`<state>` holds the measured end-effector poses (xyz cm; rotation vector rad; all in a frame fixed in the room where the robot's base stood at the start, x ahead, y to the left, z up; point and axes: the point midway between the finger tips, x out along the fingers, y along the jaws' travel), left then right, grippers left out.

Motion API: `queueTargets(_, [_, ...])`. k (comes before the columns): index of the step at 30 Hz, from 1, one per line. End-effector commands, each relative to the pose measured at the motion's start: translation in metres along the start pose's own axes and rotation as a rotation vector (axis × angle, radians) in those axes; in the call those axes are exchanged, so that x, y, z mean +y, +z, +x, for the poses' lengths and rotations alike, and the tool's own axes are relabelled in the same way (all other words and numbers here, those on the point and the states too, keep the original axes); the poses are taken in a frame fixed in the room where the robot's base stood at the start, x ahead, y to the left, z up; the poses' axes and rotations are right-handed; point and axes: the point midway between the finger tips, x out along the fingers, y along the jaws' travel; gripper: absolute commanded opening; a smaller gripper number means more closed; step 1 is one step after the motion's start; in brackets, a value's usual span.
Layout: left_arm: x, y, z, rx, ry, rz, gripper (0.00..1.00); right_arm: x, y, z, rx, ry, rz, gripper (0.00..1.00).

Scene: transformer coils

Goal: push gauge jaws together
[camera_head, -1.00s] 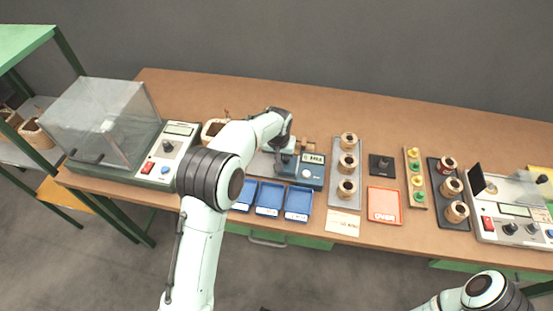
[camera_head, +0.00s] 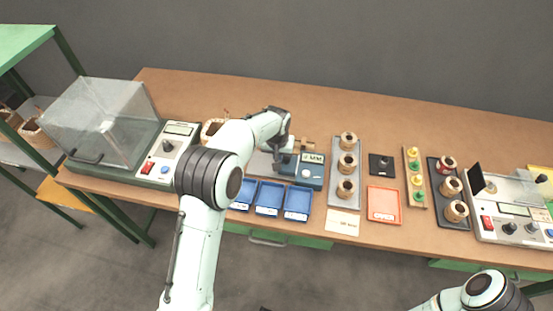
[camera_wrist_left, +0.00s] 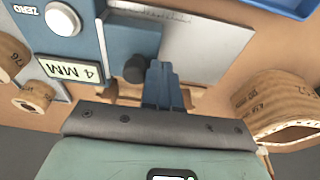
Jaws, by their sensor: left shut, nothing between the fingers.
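The blue gauge (camera_head: 310,170) stands on the bench behind the blue trays. In the left wrist view its face shows a display (camera_wrist_left: 72,70) reading "4 MM" and a round white button marked ZERO (camera_wrist_left: 62,19). A blue jaw block (camera_wrist_left: 130,38) with a black knob (camera_wrist_left: 135,68) sits beside the pale metal plate (camera_wrist_left: 205,40). My left gripper (camera_wrist_left: 162,72) is shut and empty, its fingertips right beside the knob; I cannot tell if they touch. In the head view my left gripper (camera_head: 280,160) is at the gauge's left side, partly hidden by its wrist.
A wooden coil (camera_wrist_left: 275,100) stands close to the right of my left gripper. Blue trays (camera_head: 269,198) lie in front of the gauge. A grey rack with coils (camera_head: 334,180) stands right of it. A clear-covered tester (camera_head: 100,125) is at the left.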

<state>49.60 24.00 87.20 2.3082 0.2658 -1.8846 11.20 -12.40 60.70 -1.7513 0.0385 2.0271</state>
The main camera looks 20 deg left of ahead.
Motion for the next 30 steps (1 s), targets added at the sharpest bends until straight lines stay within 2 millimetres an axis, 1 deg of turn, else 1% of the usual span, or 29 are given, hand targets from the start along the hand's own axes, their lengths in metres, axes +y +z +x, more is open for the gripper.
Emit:
queueTargets(4, [-0.003, -0.001, -0.003, 0.0, -0.002, -0.001, 0.0, -0.001, -0.001, -0.002, 0.001, 0.0, -0.001, 0.43])
queueTargets(7, [-0.003, -0.003, -0.01, 0.0, -0.002, -0.002, 0.0, -0.003, -0.002, -0.007, 0.004, -0.001, -0.001, 0.43])
queueTargets(24, [-0.003, -0.015, -0.066, 0.001, -0.004, -0.002, 0.0, -0.021, -0.018, -0.042, 0.029, -0.01, -0.01, 0.43])
queueTargets(27, [-0.004, -0.015, -0.07, 0.0, -0.004, -0.003, 0.0, -0.023, -0.02, -0.044, 0.031, -0.011, -0.011, 0.43])
queueTargets(30, [-0.004, -0.014, -0.069, -0.001, -0.005, -0.003, 0.0, -0.022, -0.019, -0.043, 0.03, -0.01, -0.011, 0.43])
